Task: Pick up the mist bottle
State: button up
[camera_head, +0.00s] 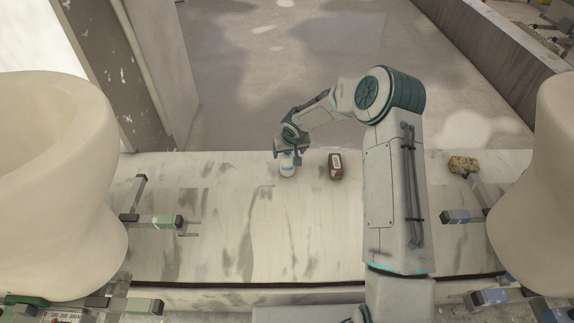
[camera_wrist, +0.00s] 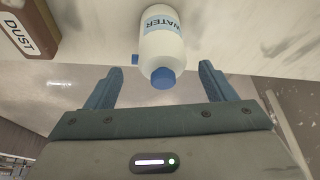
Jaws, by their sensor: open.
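The mist bottle is a white bottle (camera_head: 287,167) with a blue cap and a label reading "WATER". It stands on the pale streaked bench near its far edge, and it also shows in the wrist view (camera_wrist: 162,45). My gripper (camera_wrist: 160,85) is open, with one blue finger on each side of the bottle's capped end in the picture. Gaps show between the fingers and the bottle. In the head view my gripper (camera_head: 289,150) is at the bottle's top and partly hides it.
A brown box (camera_head: 335,167) stands to the right of the bottle; the wrist view shows a box (camera_wrist: 24,30) labelled "DUST". A tan speckled block (camera_head: 463,164) lies farther right. Large cream vessels flank the bench (camera_head: 270,235). The bench's front middle is clear.

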jog(key=shift+b+x, duration=0.6)
jog(key=shift+x, duration=2.4)
jog(key=shift+a, duration=0.15)
jog(key=c, duration=1.1)
